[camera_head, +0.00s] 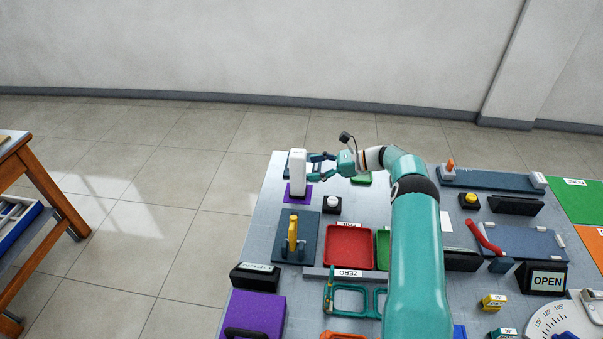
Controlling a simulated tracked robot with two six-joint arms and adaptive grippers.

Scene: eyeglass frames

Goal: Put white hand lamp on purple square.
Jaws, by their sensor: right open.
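The white hand lamp (297,172) stands upright on the purple square (289,198) at the far left of the table. The square's near part shows below the lamp. My right gripper (312,167) is at the lamp's right side with its fingers open, pointing left. The fingertips are close to the lamp, and I cannot tell whether they touch it. My left gripper is not in view.
Close in front are a black block with a white knob (332,204) and a blue plate with a yellow handle (292,235). A red tray (348,247) lies nearer. A purple box (252,315) stands at the near left. Floor lies beyond the table's left edge.

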